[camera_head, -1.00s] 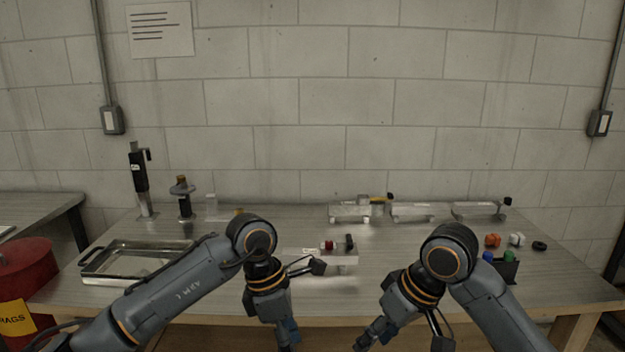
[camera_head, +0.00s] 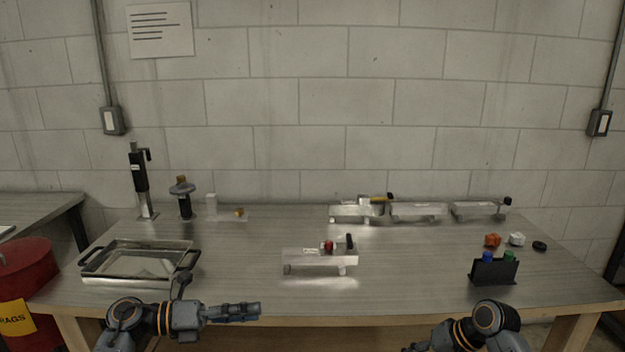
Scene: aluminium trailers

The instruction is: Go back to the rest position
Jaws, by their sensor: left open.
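My left gripper (camera_head: 236,312) is low at the table's front edge, pointing right, with nothing in it. My right arm (camera_head: 477,325) is low at the bottom right of the view, and its gripper is out of the frame. An aluminium trailer (camera_head: 318,262) stands alone in the middle of the table, with a small red part (camera_head: 328,247) and a dark part (camera_head: 350,242) on top. Both arms are apart from it. More trailers stand in a row at the back, one of them at the right end (camera_head: 478,211).
A metal tray (camera_head: 92,262) lies at the left. Upright tools (camera_head: 140,182) stand behind it. A black holder (camera_head: 493,271) with blue and green items stands at the right, near orange, white and black pieces (camera_head: 516,239). A red bin (camera_head: 30,270) is at the far left.

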